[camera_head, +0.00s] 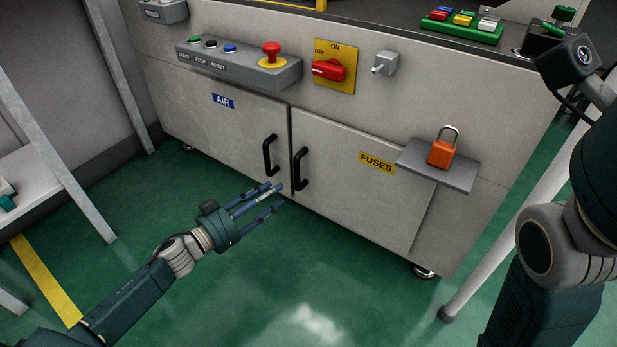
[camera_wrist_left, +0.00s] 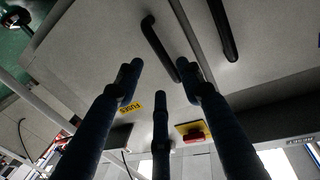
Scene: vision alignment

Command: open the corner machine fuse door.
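The fuse door (camera_head: 350,190) is shut on the grey machine front, with a yellow FUSES label (camera_head: 377,162) and a black upright handle (camera_head: 301,168) at its left edge. My left gripper (camera_head: 272,197) is open and empty, in front of the handles' lower ends. In the left wrist view, which is turned over, the fingers (camera_wrist_left: 160,80) are spread, with the fuse door handle (camera_wrist_left: 158,48) beyond and between the upper two tips. No contact with it is visible. The FUSES label also shows there (camera_wrist_left: 128,107). My right arm is at the right; its gripper is not seen.
The AIR door (camera_head: 225,125) is shut, with its own handle (camera_head: 270,155) close beside. A shelf (camera_head: 455,178) with an orange padlock (camera_head: 440,153) juts out at the right. A red switch (camera_head: 329,69) and button box (camera_head: 240,64) stick out above. The green floor in front is clear.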

